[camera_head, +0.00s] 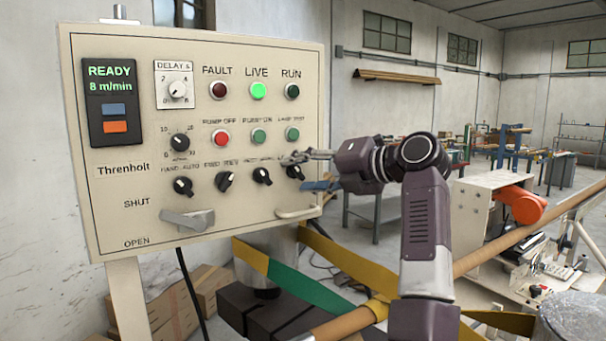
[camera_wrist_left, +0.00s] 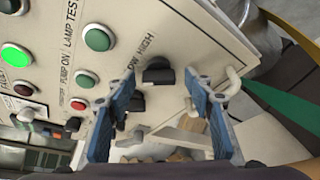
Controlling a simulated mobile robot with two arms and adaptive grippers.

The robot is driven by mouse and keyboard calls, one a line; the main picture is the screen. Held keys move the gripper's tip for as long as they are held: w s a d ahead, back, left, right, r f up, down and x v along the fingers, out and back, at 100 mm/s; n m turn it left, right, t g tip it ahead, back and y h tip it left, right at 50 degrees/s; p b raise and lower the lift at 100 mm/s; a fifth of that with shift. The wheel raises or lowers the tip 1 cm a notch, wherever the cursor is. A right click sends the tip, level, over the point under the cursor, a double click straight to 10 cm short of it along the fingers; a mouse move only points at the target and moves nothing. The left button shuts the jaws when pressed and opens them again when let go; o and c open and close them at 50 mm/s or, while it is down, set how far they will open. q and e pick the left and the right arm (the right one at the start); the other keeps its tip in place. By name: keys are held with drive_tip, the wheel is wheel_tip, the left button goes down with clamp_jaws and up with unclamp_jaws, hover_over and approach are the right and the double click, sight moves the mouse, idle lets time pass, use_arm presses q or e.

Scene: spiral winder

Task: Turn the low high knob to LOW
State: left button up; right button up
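The low high knob (camera_head: 293,172) is a black selector at the right end of the bottom knob row on the beige control panel (camera_head: 140,215). In the left wrist view the low high knob (camera_wrist_left: 158,70) sits below the LOW HIGH lettering, between and beyond the fingertips. Which label it points at is not clear. My left gripper (camera_head: 299,173) is in front of the panel's right edge, its fingers above and below the knob. In the wrist view my left gripper (camera_wrist_left: 157,80) is open, with blue-padded fingers and nothing between them touching. My right gripper is not in view.
A neighbouring black knob (camera_wrist_left: 133,103) is close to one finger in the wrist view. A beige bar handle (camera_head: 298,212) sticks out below the low high knob. The green LAMP TEST button (camera_head: 292,134) is above it. A grey lever (camera_head: 188,219) is at lower left.

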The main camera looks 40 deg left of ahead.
use_arm(q)
drive_tip(key=shift+r, duration=0.1)
drive_tip(key=v, duration=1.2)
